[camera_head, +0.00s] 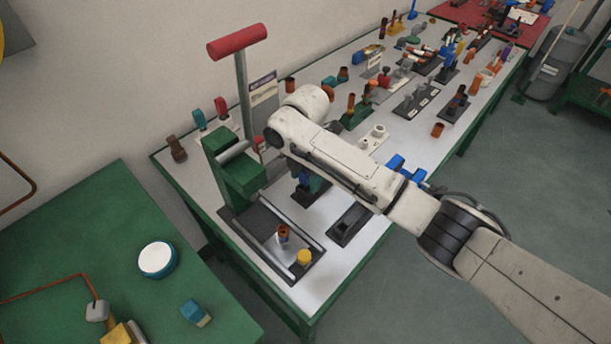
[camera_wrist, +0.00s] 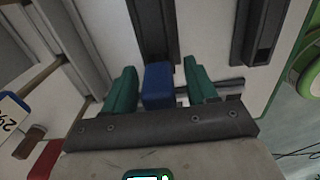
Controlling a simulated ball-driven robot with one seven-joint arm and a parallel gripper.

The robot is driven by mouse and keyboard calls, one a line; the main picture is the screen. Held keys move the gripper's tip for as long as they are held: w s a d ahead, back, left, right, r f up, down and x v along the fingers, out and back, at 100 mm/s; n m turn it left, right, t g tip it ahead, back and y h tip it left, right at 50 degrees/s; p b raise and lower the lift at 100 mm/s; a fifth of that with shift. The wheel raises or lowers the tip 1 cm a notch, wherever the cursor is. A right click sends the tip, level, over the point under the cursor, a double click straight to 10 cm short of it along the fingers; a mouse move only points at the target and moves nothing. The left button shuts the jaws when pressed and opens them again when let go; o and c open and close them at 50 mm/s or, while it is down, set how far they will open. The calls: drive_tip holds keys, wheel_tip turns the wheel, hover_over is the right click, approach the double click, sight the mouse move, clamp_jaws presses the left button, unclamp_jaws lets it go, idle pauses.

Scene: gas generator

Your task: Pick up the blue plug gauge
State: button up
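A blue block (camera_wrist: 158,84), which looks like the blue plug gauge, is between the two green fingers of my gripper (camera_wrist: 161,88) in the wrist view. Narrow gaps show on both sides of it, so the fingers look open around it and not closed on it. In the head view, my gripper (camera_head: 309,188) points down low over the grey table, just right of the green press. A bit of blue (camera_head: 304,179) shows there, mostly hidden by my wrist. The lower end of the gauge is hard to make out.
The green press (camera_head: 237,172) with its red-handled lever stands close on the left. A dark slotted block (camera_head: 350,224) lies to the right of my gripper. Other blue pieces (camera_head: 396,162) sit behind my arm. Many small parts crowd the table farther back.

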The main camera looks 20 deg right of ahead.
drive_tip(key=c, duration=0.8)
